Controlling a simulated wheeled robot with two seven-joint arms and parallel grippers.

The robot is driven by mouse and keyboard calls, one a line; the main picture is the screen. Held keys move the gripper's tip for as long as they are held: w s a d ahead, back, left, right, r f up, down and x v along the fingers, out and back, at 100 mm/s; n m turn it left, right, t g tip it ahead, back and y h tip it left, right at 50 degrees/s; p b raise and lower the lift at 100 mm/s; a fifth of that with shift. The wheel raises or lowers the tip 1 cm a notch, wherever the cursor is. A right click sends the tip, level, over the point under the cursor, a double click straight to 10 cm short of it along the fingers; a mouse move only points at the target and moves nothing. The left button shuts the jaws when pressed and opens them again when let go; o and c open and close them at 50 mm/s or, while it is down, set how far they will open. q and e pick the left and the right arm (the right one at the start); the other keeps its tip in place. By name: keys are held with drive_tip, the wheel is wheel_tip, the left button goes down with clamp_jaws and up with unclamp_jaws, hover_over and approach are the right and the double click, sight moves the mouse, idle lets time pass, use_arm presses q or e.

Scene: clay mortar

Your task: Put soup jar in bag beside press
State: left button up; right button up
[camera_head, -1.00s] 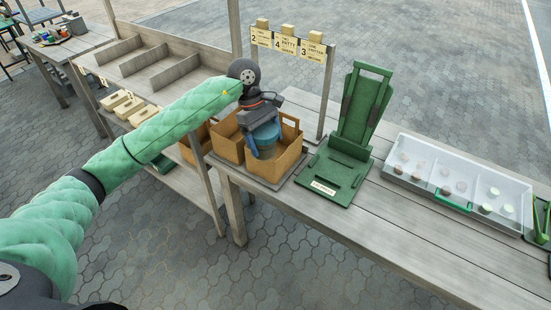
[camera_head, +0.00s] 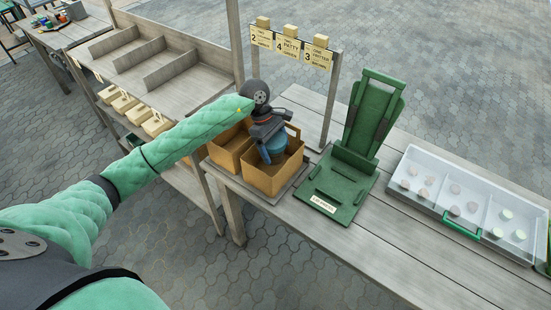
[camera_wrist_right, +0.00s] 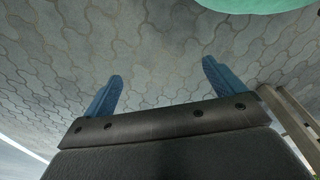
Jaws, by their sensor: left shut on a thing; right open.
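The soup jar (camera_head: 276,143), with a blue top, is inside or just at the mouth of the right-hand brown paper bag (camera_head: 271,181). My left gripper (camera_head: 272,148) points down into that bag and is shut on the jar. The jar's lower part is hidden by the bag's front wall. The green press (camera_head: 343,170) stands just to the right of the bag, on the wooden table. My right gripper (camera_wrist_right: 160,95) shows in the right wrist view, with its blue fingers wide apart and only paving behind them.
A second brown bag (camera_head: 229,146) stands just left of the first, on the same tray. A signboard (camera_head: 290,45) with order cards rises behind the bags. A clear-lidded white case (camera_head: 465,202) with round pieces lies right of the press. A divided wooden shelf (camera_head: 150,60) is at left.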

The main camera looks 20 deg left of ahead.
sight(276, 160)
use_arm(q)
drive_tip(key=f, duration=0.2)
drive_tip(key=f+p, duration=0.1)
drive_tip(key=shift+w+f, duration=0.2)
drive_tip(key=shift+w, duration=0.05)
drive_tip(key=shift+s+f+p, duration=0.2)
drive_tip(key=shift+f+p, duration=0.2)
drive_tip(key=shift+f, duration=0.05)
drive_tip(key=shift+f+p, duration=0.45)
drive_tip(key=shift+f, duration=0.85)
use_arm(e)
drive_tip(key=s+d+f, duration=0.2)
drive_tip(key=s+f, duration=0.1)
drive_tip(key=f, duration=0.2)
drive_tip(key=shift+d+f, duration=0.35)
drive_tip(key=shift+f, duration=0.05)
use_arm(q)
drive_tip(key=shift+w+f, duration=0.1)
use_arm(e)
drive_tip(key=shift+w+r, duration=0.1)
drive_tip(key=shift+r, duration=0.05)
use_arm(q)
drive_tip(key=o, duration=1.1)
use_arm(e)
drive_tip(key=shift+r+t, duration=0.1)
drive_tip(key=shift+t, duration=0.2)
